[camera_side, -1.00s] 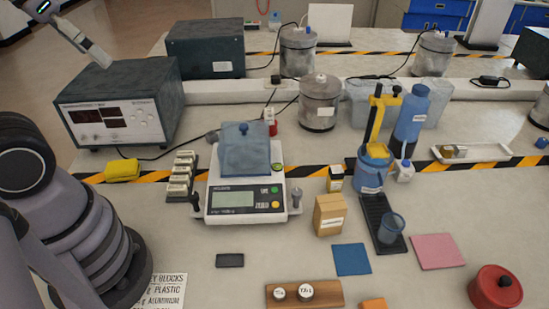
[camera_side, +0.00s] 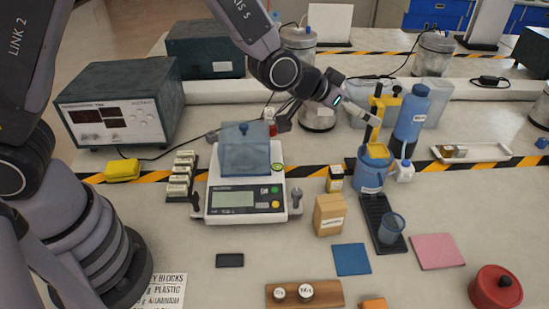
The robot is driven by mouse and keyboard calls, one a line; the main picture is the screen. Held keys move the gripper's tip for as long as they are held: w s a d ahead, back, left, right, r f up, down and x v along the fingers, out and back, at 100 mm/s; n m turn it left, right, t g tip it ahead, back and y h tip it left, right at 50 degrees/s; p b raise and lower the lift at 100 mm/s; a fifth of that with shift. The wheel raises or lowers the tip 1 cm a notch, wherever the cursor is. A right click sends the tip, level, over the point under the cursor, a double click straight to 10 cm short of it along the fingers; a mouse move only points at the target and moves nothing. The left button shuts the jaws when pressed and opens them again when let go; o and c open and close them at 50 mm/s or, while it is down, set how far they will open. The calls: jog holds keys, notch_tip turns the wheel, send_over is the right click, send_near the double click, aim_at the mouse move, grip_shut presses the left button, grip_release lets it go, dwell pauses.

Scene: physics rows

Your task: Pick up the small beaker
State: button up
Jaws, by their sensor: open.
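The small beaker (camera_side: 391,229) is a clear bluish cup standing upright toward the right end of a black tray (camera_side: 376,213), right of centre. My gripper (camera_side: 374,121) is up at the back, above and behind the beaker and well apart from it. It points right and slightly down, and its tip overlaps the yellow upright of the blue container in the picture. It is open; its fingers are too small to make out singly. I see nothing held in it.
A blue container with yellow parts (camera_side: 370,176) and a blue bottle (camera_side: 411,121) stand behind the beaker. A cardboard box (camera_side: 329,215) is to its left, a scale (camera_side: 236,200) further left. A blue mat (camera_side: 352,259) and a pink mat (camera_side: 437,251) lie nearby.

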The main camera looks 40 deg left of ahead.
jog(key=s+d+f+m+t+h, duration=0.1)
jog(key=d+f, duration=0.4)
jog(key=f, duration=0.2)
jog(key=s+d+f+m+h, duration=0.1)
jog(key=d+f, duration=0.4)
jog(key=f, duration=0.2)
send_near(399, 223)
jog(key=shift+w+d+r, duration=0.5)
jog(key=shift+w+d, duration=0.2)
jog(key=shift+w, duration=0.15)
jog(key=shift+f+t, duration=0.3)
jog(key=shift+f, duration=0.3)
jog(key=w, duration=0.1)
jog(key=w+d+f, duration=0.1)
jog(key=w+f, duration=0.1)
jog(key=shift+d+f, duration=0.25)
jog(key=shift+d, duration=0.05)
jog(key=shift+w+d+f, duration=0.25)
jog(key=shift+w+d, duration=0.1)
jog(key=shift+w, duration=0.2)
jog(key=shift+c, duration=0.2)
jog(key=c, duration=1.1)
jog(key=shift+r, duration=0.1)
jog(key=shift+c, duration=0.2)
